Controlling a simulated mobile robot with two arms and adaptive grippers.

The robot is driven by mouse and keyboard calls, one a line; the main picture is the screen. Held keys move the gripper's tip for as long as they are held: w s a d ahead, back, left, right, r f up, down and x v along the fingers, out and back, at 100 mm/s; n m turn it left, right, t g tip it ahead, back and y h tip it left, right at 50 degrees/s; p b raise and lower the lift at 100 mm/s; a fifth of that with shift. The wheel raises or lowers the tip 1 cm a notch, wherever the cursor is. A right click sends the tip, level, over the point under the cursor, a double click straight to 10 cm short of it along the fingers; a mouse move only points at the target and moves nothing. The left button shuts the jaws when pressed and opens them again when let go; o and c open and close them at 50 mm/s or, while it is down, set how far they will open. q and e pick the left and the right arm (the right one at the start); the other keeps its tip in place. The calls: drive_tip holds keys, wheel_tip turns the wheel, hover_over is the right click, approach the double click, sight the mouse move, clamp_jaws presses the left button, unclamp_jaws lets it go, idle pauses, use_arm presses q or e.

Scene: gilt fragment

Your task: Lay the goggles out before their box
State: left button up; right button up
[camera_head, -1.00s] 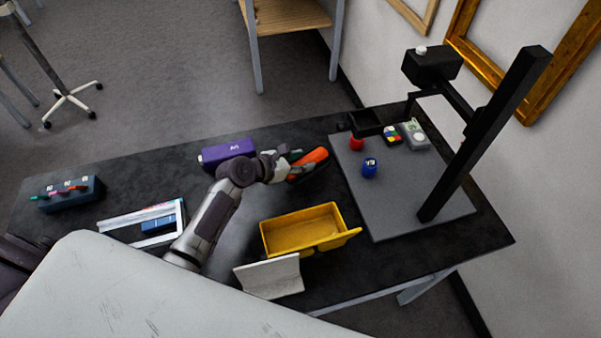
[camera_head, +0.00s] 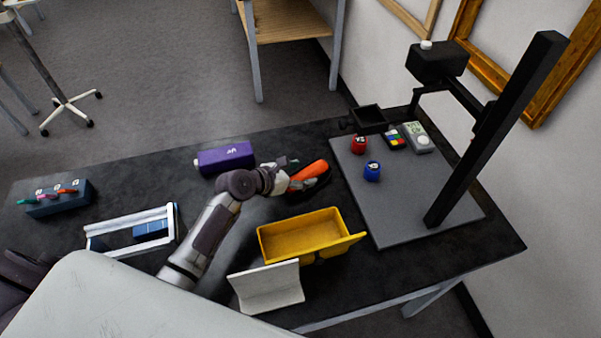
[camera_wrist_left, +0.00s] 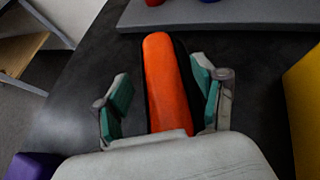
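An orange and black long object (camera_head: 312,172), seemingly the goggles, lies on the dark table left of the grey stand base. It also shows as an orange strip with a black edge in the left wrist view (camera_wrist_left: 166,80). My left gripper (camera_head: 292,174) is at its left end. In the left wrist view the teal-padded fingers (camera_wrist_left: 161,74) are apart on either side of it, with a clear gap on the left. The right-hand gap is too narrow to judge contact. A purple box (camera_head: 225,158), possibly theirs, lies behind and left of the gripper. My right gripper is not seen.
A yellow bin (camera_head: 300,235) and a white angled holder (camera_head: 268,287) stand in front. A black column stand (camera_head: 495,130) rises from a grey base (camera_head: 400,215) on the right. A white rack (camera_head: 130,235) is left of my arm. Table between rack and purple box is clear.

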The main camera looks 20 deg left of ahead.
use_arm(q)
drive_tip(key=shift+r, duration=0.2)
drive_tip(key=p+v, duration=0.9)
drive_tip(key=v, duration=0.3)
